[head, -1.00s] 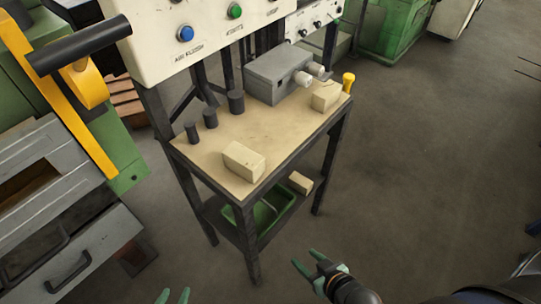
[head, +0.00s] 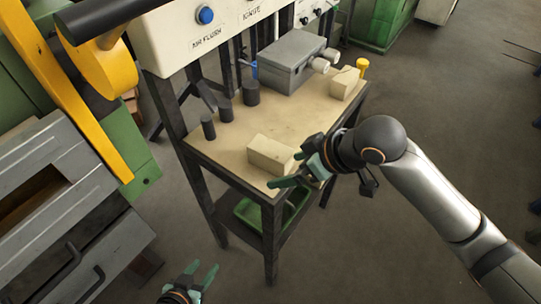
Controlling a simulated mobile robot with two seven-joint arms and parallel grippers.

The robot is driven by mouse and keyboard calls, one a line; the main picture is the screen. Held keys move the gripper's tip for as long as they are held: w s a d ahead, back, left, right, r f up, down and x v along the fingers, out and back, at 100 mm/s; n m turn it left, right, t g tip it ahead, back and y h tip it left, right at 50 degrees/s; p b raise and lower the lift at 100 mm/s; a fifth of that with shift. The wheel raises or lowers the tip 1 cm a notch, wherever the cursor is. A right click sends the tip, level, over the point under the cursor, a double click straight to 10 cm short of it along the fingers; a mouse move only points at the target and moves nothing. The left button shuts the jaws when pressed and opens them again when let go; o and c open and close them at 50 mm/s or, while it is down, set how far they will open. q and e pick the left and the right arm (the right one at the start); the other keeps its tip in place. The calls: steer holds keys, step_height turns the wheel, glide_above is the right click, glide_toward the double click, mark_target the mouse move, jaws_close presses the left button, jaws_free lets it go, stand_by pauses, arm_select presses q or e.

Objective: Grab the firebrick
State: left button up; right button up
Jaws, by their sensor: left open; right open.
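A cream firebrick (head: 268,153) lies near the front edge of the worktable (head: 225,153). A second pale block (head: 345,83) lies at the table's back right, beside a grey box. My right gripper (head: 301,173) is open, its green fingers spread at the front right corner of the table, close to the near firebrick. Whether it touches the brick cannot be told. My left gripper (head: 198,274) is open and empty, low at the bottom of the view, in front of the table and away from the bricks.
Several dark cylinders (head: 251,93) stand along the table's left side. A grey box (head: 291,62) with white knobs and a yellow piece (head: 362,66) are at the back. A green tray (head: 250,212) sits on the lower shelf. A furnace with a yellow lever (head: 75,100) is left.

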mark_target(274, 150)
steer(key=w+d+r, duration=0.2)
steer(key=w+r, duration=0.2)
steer(key=r, duration=0.1)
steer(key=shift+n+h, duration=0.3)
steer(key=shift+h, duration=0.1)
steer(key=x, duration=0.6)
steer(key=shift+w+a+f+b, duration=0.1)
steer(key=shift+a+f+b, duration=0.1)
steer(key=shift+b, duration=0.1)
steer(key=x, duration=0.5)
steer(key=shift+s+a, duration=0.25)
steer(key=shift+a, duration=0.15)
jaws_close()
